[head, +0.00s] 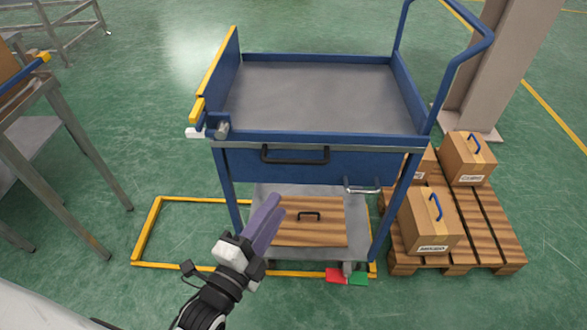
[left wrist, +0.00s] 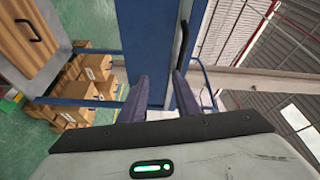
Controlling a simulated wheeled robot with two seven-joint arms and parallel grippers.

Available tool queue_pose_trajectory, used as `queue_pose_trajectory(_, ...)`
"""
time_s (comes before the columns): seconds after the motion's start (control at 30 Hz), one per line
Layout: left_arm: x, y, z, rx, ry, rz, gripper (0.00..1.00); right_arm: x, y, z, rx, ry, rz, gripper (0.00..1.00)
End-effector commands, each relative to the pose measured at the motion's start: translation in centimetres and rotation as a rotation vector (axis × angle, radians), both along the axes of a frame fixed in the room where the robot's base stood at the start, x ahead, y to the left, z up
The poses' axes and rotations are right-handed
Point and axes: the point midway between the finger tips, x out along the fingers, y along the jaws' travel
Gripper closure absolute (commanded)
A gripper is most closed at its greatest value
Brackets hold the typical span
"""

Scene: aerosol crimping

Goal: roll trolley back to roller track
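The trolley (head: 320,95) stands in the middle of the head view. It has a blue frame, an empty grey top deck, a yellow-edged flap (head: 217,75) on its left and a tall blue push handle (head: 465,45) on its right. A black handle (head: 295,155) and a small metal handle (head: 362,189) are on its front. My left gripper (head: 265,222) is in front of the trolley's lower part, with its fingers apart and empty. In the left wrist view the trolley's blue front (left wrist: 155,45) shows beyond the fingers (left wrist: 157,92). My right gripper is out of view.
A grey-legged stand (head: 70,125) with a blue, yellow-tipped rail is at the left; I cannot tell if it is the roller track. A yellow floor frame (head: 145,230) lies under the trolley. A pallet (head: 490,225) with cartons is close on its right, before a pillar (head: 510,60).

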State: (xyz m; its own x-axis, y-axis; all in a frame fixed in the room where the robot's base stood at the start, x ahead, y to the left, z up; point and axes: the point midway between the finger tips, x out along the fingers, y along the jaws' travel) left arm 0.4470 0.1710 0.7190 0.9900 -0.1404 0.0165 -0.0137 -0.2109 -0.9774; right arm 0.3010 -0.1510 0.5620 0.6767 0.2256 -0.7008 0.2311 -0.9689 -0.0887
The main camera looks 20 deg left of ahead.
Motion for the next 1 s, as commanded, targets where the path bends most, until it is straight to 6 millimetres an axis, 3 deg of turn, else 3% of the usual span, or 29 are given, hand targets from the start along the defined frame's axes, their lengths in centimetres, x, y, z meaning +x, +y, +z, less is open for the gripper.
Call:
queue_pose_trajectory(0.1, 0.8, 0.3, 1.5, 0.163, -0.123, 0.027, 0.71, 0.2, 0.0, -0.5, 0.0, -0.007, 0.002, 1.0)
queue_pose_trajectory(0.27, 1.5, 0.5, 2.8, 0.259, -0.19, 0.049, 0.71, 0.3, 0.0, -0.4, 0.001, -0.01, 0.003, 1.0)
queue_pose_trajectory(0.7, 8.6, -0.4, 4.2, 0.262, -0.195, 0.049, 0.71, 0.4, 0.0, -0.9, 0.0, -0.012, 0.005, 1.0)
queue_pose_trajectory(1.0, 11.1, -0.7, 4.6, 0.262, -0.19, 0.049, 0.71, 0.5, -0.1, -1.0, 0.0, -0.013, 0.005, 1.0)
